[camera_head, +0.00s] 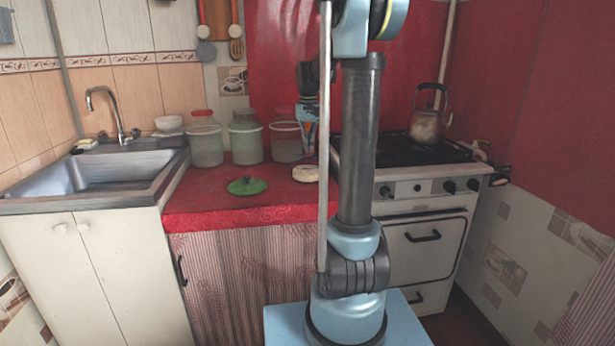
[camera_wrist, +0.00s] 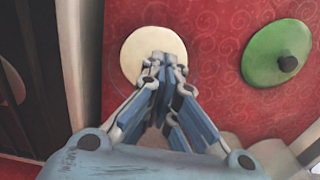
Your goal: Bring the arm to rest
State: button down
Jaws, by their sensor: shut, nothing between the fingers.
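My gripper (camera_wrist: 166,62) is shut and empty in the wrist view, its fingertips together. It points down over the red counter (camera_head: 208,204), and its tips overlap the edge of a round cream disc (camera_wrist: 143,44) in that view. I cannot tell the height of the tips above the disc. In the head view part of my blue and black wrist shows behind the arm column, and the fingertips are hard to make out. The cream disc (camera_head: 304,173) also shows there, lying on the counter beside the column.
A green lid (camera_head: 247,186) with a dark knob lies on the counter. Several clear containers (camera_head: 206,146) stand at the back. A sink (camera_head: 107,171) is at the left. A stove (camera_head: 421,240) with a kettle (camera_head: 427,125) is at the right. The counter's front left is clear.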

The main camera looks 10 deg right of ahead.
jog(key=shift+r, duration=0.15)
jog(key=s+f+t, duration=0.1)
jog(key=s+f, duration=0.2)
jog(key=s, duration=1.6)
jog(key=s+f+t, duration=0.1)
jog(key=s+f, duration=1.2)
jog(key=s, duration=0.3)
jog(key=shift+s+f, duration=0.2)
jog(key=shift+s, duration=0.15)
jog(key=shift+d, duration=0.1)
jog(key=shift+w+f, duration=0.2)
jog(key=shift+w, duration=0.2)
